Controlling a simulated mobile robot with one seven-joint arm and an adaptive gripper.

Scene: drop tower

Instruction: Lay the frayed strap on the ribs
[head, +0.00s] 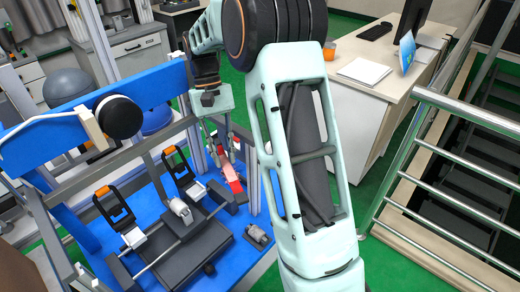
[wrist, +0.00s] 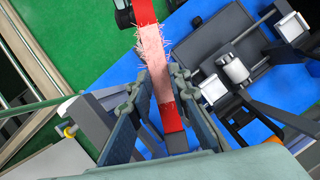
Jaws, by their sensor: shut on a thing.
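The frayed strap (head: 230,177) is red with a paler pink, bristly stretch of loose fibres. In the head view it hangs from my gripper (head: 222,148), above the blue base. In the wrist view the strap (wrist: 155,55) runs lengthwise between the two fingers of my gripper (wrist: 158,88), which are shut on it. Its far end reaches past the fingertips to the picture's top edge. I cannot tell which part is the ribs.
Black clamps with orange handles (head: 115,207) stand left of my gripper, around a dark grey plate (head: 195,250) on the blue base (head: 240,268). A blue beam (head: 60,135) crosses above. A metal railing (head: 440,165) and a desk (head: 365,95) stand to the right.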

